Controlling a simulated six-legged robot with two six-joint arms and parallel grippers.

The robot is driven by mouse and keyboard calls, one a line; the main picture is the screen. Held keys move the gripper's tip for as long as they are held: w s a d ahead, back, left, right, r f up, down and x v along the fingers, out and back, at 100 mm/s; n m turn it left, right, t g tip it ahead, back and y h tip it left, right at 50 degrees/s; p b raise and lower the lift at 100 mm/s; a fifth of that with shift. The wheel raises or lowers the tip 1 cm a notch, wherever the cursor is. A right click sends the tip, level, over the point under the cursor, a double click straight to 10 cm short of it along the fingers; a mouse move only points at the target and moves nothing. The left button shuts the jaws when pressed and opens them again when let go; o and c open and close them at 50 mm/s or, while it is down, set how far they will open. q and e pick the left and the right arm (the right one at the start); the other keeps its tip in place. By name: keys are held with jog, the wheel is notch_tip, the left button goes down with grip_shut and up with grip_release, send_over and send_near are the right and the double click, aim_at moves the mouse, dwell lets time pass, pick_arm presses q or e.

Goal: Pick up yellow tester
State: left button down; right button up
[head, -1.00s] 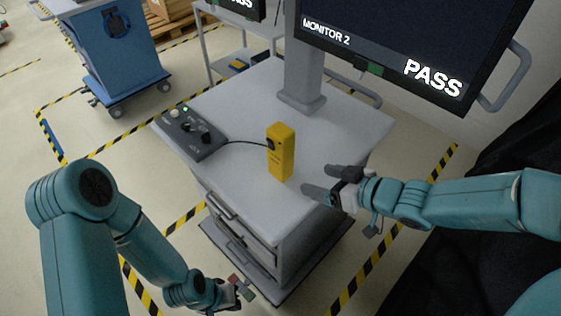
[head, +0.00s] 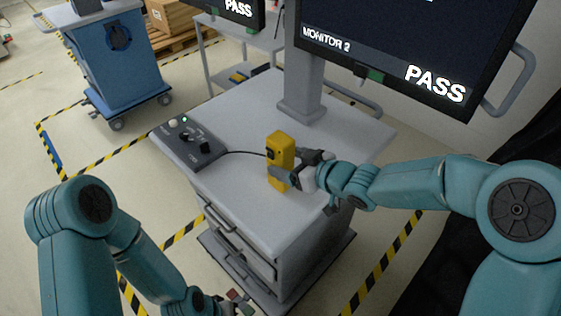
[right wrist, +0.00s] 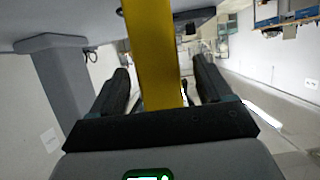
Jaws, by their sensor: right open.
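The yellow tester (head: 279,148) stands upright on the grey cart top, joined by a black cable to the control box. My right gripper (head: 288,168) is at the tester, with its open fingers on either side of its body. In the right wrist view the yellow tester (right wrist: 153,50) rises between the two dark fingers of the right gripper (right wrist: 160,90), with gaps visible on both sides. My left gripper (head: 235,303) is low at the bottom edge, away from the cart top; its jaws are too small and cut off to judge.
A dark control box (head: 188,143) with knobs and a green light sits at the cart's left side. A large monitor (head: 400,55) reading PASS stands behind on a post. A blue cart (head: 115,60) is at the far left. The front of the cart top (head: 235,190) is clear.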

aim_at(280, 158)
jog(key=x, duration=0.3)
jog(key=shift+w+a+f+p, duration=0.15)
jog(key=shift+w+a+p, duration=0.05)
jog(key=shift+w+p, duration=0.1)
jog(key=shift+s+d, duration=0.1)
jog(key=shift+c, duration=0.4)
jog(key=c, duration=1.2)
jog(key=shift+c, duration=0.2)
